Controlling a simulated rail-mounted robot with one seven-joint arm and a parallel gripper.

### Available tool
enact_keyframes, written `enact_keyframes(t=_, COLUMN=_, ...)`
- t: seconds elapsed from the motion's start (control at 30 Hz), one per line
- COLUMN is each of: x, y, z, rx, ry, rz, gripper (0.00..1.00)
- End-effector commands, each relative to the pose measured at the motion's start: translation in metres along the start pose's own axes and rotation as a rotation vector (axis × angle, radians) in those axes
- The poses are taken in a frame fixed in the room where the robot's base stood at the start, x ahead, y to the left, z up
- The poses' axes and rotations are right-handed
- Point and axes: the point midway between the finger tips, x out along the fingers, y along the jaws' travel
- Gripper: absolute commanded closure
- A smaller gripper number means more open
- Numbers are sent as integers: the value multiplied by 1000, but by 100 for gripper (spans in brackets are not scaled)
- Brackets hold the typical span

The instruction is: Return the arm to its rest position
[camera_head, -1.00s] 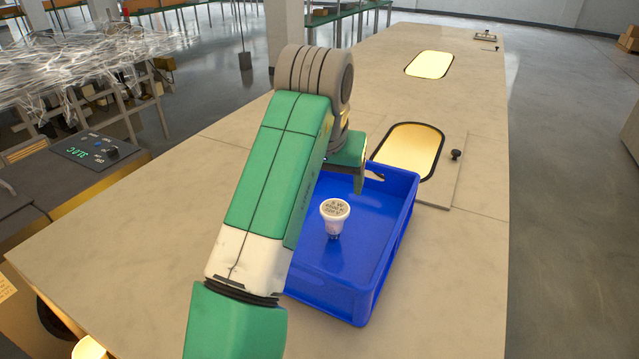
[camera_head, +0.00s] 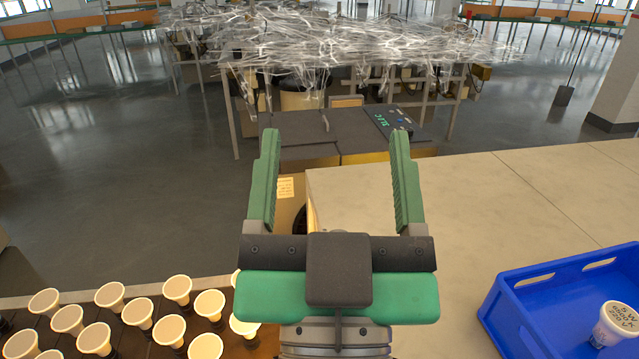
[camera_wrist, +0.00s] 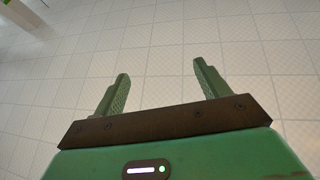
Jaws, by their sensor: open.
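My gripper (camera_head: 333,185) is in the middle of the head view, raised, with its two green fingers spread wide and nothing between them. In the wrist view, my gripper (camera_wrist: 160,92) also shows open and empty, facing a pale tiled surface. The arm below the gripper is mostly hidden behind it in the head view.
A blue crate (camera_head: 520,322) stands on the pale table (camera_head: 480,205) at the right, with a white bulb (camera_head: 617,322) in it. Several bulbs (camera_head: 138,312) stand in a dark rack at lower left. A machine with a control panel (camera_head: 393,122) is behind.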

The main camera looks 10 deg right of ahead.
Motion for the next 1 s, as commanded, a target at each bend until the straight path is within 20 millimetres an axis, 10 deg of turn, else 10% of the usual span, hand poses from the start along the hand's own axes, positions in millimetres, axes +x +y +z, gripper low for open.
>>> enact_keyframes(t=0.13, x=-29, y=-41, z=-21, rx=66, ry=80, rz=-124, gripper=25)
enact_keyframes(t=0.57, x=-25, y=-44, z=-36, rx=75, ry=91, rz=-136, gripper=25)
enact_keyframes(t=1.0, x=65, y=-47, z=-194, rx=98, ry=86, rz=-143, gripper=25)
